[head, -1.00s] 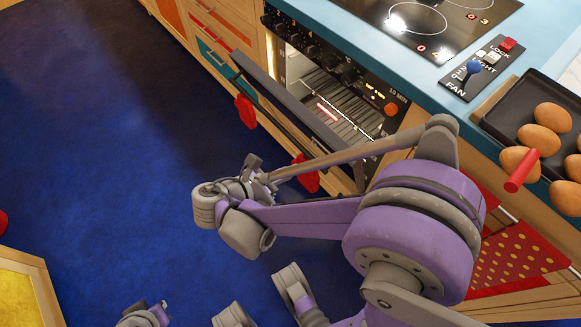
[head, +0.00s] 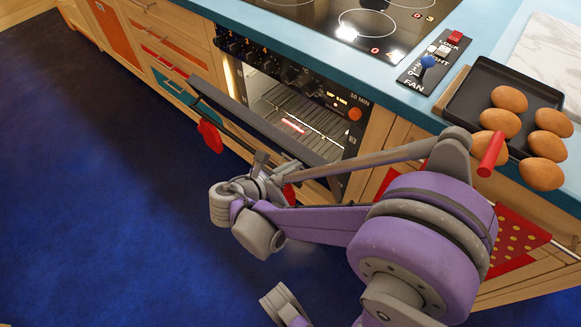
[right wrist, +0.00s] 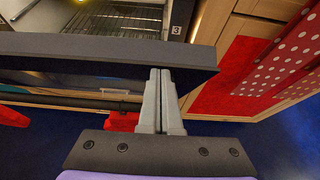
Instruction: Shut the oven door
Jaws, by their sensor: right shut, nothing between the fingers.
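The oven door (head: 262,128) hangs partly open, tilted out from the lit oven (head: 300,110). Its top edge slants across the head view. In the right wrist view the door's dark edge (right wrist: 90,48) crosses in front of the camera. My right gripper (head: 262,158) is on the outer side of the door, close to it. Its two fingers (right wrist: 160,75) are together and empty, with their tips at the door's edge near its right end. I cannot tell whether they touch.
A tray (head: 465,100) with several eggs stands on the blue counter, right of the hob (head: 360,25) and a switch panel (head: 435,60). A red dotted cloth (head: 520,240) hangs on the front. The blue floor (head: 100,200) at left is clear.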

